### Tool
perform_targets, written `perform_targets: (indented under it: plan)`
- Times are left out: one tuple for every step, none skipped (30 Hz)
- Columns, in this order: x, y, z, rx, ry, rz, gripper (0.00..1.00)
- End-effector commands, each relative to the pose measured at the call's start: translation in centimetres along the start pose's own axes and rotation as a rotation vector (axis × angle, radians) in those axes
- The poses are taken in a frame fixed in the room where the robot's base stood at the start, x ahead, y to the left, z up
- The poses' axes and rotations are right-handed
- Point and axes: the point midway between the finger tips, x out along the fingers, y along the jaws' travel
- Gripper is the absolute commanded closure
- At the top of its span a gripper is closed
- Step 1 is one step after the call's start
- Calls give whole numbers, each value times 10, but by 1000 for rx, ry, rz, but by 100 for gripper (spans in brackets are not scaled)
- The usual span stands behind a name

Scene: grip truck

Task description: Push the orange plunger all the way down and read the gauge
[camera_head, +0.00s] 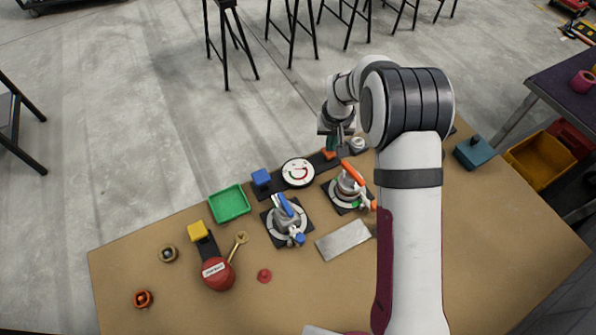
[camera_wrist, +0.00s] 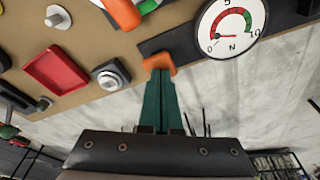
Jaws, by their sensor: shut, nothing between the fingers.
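The orange plunger (camera_head: 328,154) is at the end of a dark base at the table's far edge. It also shows in the wrist view (camera_wrist: 158,60). The round white gauge (camera_head: 298,172) is beside it on that base. In the wrist view, the gauge (camera_wrist: 232,22) has a 0 to 10 scale marked N, with red and green arcs; its needle is small and I cannot read an exact value. My gripper (camera_wrist: 159,78) is shut and empty, its dark green fingertips at the plunger's orange top. Whether they press on it is unclear.
A toggle clamp with an orange handle (camera_head: 353,172) stands close by, and a blue-handled one (camera_head: 287,218) is farther left. A grey plate (camera_head: 344,240), green tray (camera_head: 229,203) and red round device (camera_head: 218,274) lie on the table. The front right table area looks clear.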

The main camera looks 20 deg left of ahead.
Motion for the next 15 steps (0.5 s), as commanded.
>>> perform_targets:
  plan:
    - [1, 0, 1, 0, -3, 0, 100]
    - [1, 0, 1, 0, -3, 0, 100]
    - [1, 0, 1, 0, -4, 0, 100]
    - [1, 0, 1, 0, -4, 0, 100]
    - [1, 0, 1, 0, -4, 0, 100]
    - [1, 0, 1, 0, -4, 0, 100]
    - [1, 0, 1, 0, -4, 0, 100]
    - [0, 0, 1, 0, -4, 0, 100]
    - [-2, 0, 0, 0, -3, 0, 100]
    - [-5, 0, 0, -1, -2, 0, 100]
    - [-8, 0, -1, -1, -2, 0, 100]
    - [-12, 0, -2, -1, -3, 0, 100]
    - [-15, 0, -2, -1, -2, 0, 100]
    - [-18, 0, -3, -1, -1, 0, 100]
    - [-22, 0, -4, -1, -2, 0, 100]
